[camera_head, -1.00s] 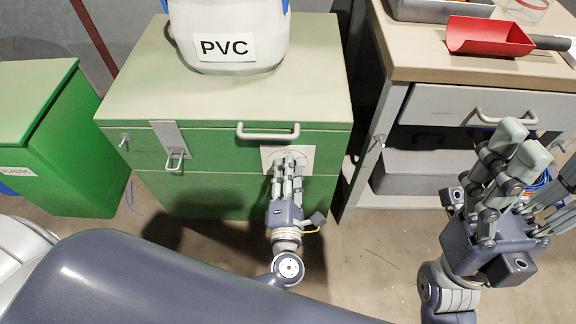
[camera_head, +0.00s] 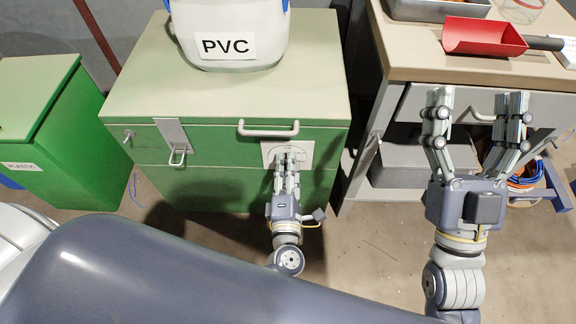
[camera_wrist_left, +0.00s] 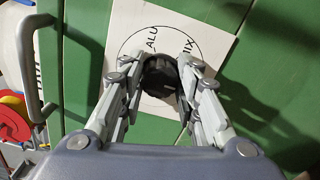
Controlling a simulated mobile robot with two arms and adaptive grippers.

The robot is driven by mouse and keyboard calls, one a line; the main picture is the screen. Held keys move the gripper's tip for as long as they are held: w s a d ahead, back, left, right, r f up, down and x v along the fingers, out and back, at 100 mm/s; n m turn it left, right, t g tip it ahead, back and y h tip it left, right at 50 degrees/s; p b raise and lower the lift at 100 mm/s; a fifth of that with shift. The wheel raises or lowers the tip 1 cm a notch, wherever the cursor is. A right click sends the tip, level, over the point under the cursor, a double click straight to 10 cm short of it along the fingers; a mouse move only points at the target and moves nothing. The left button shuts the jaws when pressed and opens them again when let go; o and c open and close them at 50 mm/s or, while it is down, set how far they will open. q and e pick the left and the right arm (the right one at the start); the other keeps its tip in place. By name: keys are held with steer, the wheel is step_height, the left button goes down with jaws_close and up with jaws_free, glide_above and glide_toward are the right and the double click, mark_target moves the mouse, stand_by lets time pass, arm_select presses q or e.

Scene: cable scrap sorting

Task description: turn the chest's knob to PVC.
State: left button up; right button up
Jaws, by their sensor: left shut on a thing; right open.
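The green chest (camera_head: 220,190) stands in the middle of the head view with its lid closed. A white dial plate (camera_head: 304,149) is on its front at the right; in the left wrist view the plate (camera_wrist_left: 205,40) shows a circle with "ALU" and a word ending in "IX". The dark knob (camera_wrist_left: 160,75) is at the circle's centre. My left gripper (camera_head: 288,162) is shut on the knob, its fingers on both sides of it. My right gripper (camera_head: 478,105) is open and empty, in front of the workbench.
A white tub labelled PVC (camera_head: 228,45) stands on the chest lid. The chest has a handle (camera_head: 268,129) and a latch (camera_head: 177,155). A green bin (camera_head: 35,130) is at left. The workbench (camera_head: 400,62) at right carries a red scoop (camera_head: 482,37).

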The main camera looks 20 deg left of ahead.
arm_select(q)
steer(key=o, duration=1.1)
steer(key=shift+s, duration=0.1)
steer(key=v, duration=1.2)
